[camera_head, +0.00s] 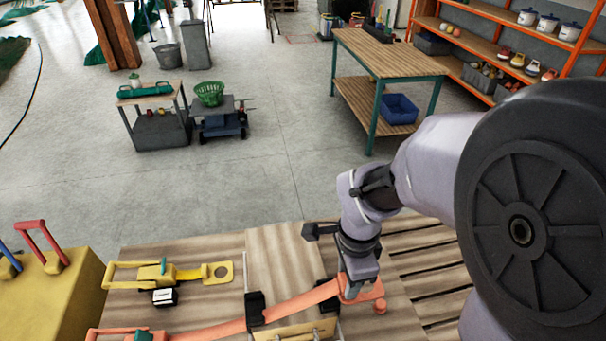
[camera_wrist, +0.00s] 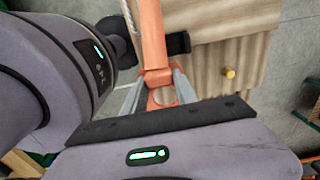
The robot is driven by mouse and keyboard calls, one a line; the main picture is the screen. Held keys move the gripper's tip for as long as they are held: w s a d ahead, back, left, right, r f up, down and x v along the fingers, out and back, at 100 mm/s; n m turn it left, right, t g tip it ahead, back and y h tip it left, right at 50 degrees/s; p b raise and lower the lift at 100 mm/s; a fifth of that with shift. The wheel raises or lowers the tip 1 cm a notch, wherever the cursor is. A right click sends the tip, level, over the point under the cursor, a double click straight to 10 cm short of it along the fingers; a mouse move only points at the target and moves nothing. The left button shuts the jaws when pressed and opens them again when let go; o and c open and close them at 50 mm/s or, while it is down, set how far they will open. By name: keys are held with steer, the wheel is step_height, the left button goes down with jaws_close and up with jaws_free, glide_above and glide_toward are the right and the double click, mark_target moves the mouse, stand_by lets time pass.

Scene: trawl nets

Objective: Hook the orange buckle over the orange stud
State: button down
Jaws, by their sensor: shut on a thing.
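The orange buckle (camera_head: 347,292) is the end plate of a long orange strap (camera_head: 292,304) that runs across the wooden board. My gripper (camera_head: 362,284) is shut on the buckle from above. In the wrist view the orange buckle (camera_wrist: 153,78) sits between the fingers of my gripper (camera_wrist: 161,92), and its opening partly shows. The orange stud (camera_head: 380,307) stands on the board just right of and nearer than the buckle. The stud is apart from the buckle's opening as far as I can see; the fingers hide part of the buckle. I cannot make out the stud in the wrist view.
A black guide (camera_head: 255,309) holds the strap. A yellow strap with a holed yellow buckle (camera_head: 218,273) lies at the back left of the board. A yellow stud (camera_wrist: 229,72) shows in the wrist view. A yellow box (camera_head: 50,300) with red and blue handles stands left.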

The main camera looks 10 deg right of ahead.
steer(key=w+d+p, duration=0.2)
steer(key=w+d, duration=0.2)
steer(key=d, duration=0.6)
step_height(320, 180, down, 24)
steer(key=b, duration=1.9)
steer(key=shift+s+a+f, duration=0.1)
steer(key=shift+s+a, duration=0.05)
steer(key=c, duration=0.9)
jaws_free()
